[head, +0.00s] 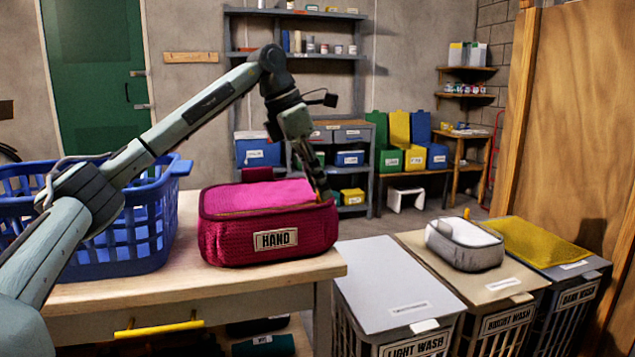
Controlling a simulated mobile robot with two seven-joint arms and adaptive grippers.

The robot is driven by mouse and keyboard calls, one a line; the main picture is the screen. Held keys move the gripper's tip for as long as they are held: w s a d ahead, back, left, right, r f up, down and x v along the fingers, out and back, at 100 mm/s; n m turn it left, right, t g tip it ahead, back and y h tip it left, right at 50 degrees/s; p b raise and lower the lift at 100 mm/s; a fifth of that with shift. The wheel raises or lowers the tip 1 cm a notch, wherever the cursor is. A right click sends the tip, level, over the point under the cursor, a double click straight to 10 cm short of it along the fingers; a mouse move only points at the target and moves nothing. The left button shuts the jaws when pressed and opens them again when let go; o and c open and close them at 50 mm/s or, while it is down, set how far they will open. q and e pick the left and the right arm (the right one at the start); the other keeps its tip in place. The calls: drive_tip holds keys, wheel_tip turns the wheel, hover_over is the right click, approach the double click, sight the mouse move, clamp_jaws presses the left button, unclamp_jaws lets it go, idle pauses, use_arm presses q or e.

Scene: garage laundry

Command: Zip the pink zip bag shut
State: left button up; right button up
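The pink zip bag (265,236) sits upright on the wooden worktop, with a "HAND" label on its front. Its lighter pink top panel lies flat, and a dark rim with a thin orange line runs along the top front edge. I cannot tell how far the zip is closed. My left gripper (322,190) points down at the bag's right end, its fingertips at the top right corner. The fingers look close together, but whether they grip anything there is too small to tell. My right gripper is not in view.
A blue laundry basket (130,238) stands left of the bag on the worktop (190,285). Lidded laundry bins (385,285) stand to the right. A grey-white zip bag (465,245) lies on the middle bin, and a yellow mesh piece (533,240) on the far one.

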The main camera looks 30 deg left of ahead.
use_arm(q)
drive_tip(key=shift+r, duration=0.1)
drive_tip(key=v, duration=1.1)
drive_tip(key=shift+s+r, duration=0.2)
drive_tip(key=shift+r, duration=0.15)
drive_tip(key=shift+a, duration=0.1)
